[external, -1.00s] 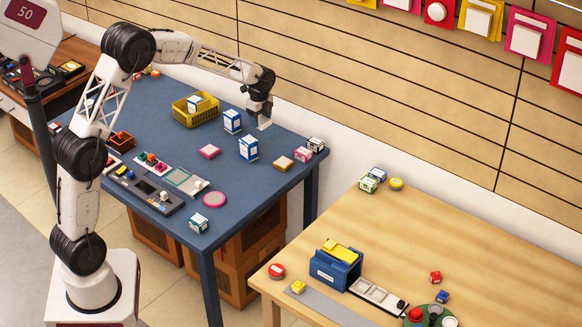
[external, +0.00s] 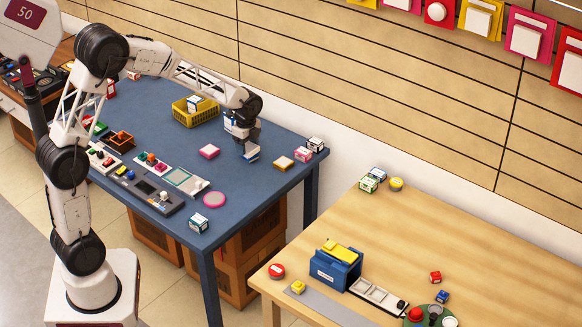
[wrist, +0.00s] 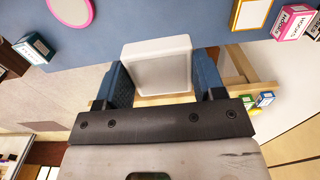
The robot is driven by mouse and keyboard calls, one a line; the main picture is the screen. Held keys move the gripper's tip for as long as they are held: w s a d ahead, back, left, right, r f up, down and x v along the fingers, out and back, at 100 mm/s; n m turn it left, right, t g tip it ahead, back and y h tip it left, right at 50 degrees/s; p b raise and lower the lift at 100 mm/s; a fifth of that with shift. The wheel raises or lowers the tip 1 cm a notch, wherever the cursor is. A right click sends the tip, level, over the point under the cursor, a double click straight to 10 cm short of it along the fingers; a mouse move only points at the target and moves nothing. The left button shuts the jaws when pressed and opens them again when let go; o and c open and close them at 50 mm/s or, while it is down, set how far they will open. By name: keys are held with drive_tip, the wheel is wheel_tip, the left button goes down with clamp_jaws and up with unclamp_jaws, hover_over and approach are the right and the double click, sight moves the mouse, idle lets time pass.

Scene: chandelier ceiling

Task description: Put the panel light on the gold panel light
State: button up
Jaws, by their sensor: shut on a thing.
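A white square panel light (wrist: 158,67) with a grey inner edge sits between the two blue fingers of my gripper (wrist: 163,80) in the wrist view. My gripper (external: 250,146) is shut on it, above the right part of the blue table. The gold panel light (external: 284,163), a small square with a gold rim and white face, lies flat on the table to the right of my gripper. It also shows at the top of the wrist view (wrist: 251,11), apart from the held light.
A pink-and-white box (external: 303,153) and a dark-and-white box (external: 316,144) stand just right of the gold light, near the table edge. A pink square light (external: 209,151), a pink round light (external: 214,199), a teal box (external: 198,222) and a yellow basket (external: 190,118) are also on the table.

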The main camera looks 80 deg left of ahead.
wheel_tip(320, 180, down, 8)
drive_tip(key=shift+r, duration=0.25)
drive_tip(key=shift+w+a, duration=0.1)
drive_tip(key=shift+a, duration=0.05)
idle(0.3)
hover_over(282, 161)
drive_tip(key=shift+w+f, duration=0.1)
drive_tip(key=shift+f, duration=0.6)
drive_tip(key=shift+f, duration=0.15)
idle(0.3)
drive_tip(key=shift+f, duration=1.6)
drive_tip(key=shift+f, duration=0.2)
drive_tip(key=o, duration=0.9)
drive_tip(key=shift+r, duration=0.2)
